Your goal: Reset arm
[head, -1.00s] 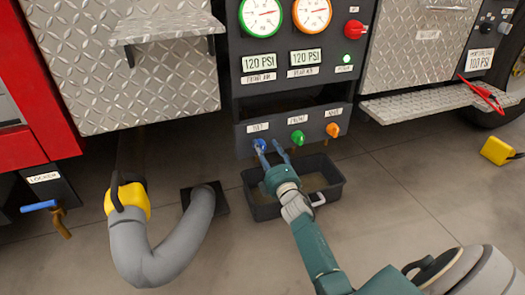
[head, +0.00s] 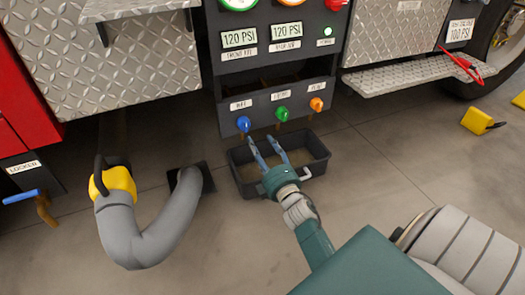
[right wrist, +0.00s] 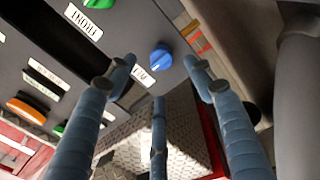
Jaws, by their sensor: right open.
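My right gripper (head: 261,143) is open and empty. It is in front of and a little below the valve panel (head: 270,105), over the black tray. The blue knob (head: 243,124) is up and left of its fingertips, apart from them in the head view. In the right wrist view the blue knob (right wrist: 160,57) shows between and beyond the spread fingers (right wrist: 158,75). The green knob (head: 282,114) and orange knob (head: 316,104) sit to the right of the blue one. My left gripper is not in view.
The black tray (head: 240,183) stands on the floor under the panel. A grey hose (head: 150,240) with a yellow collar (head: 115,182) curves on the left. A steel step (head: 400,78) juts out at right. A yellow block (head: 477,120) lies on the open floor.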

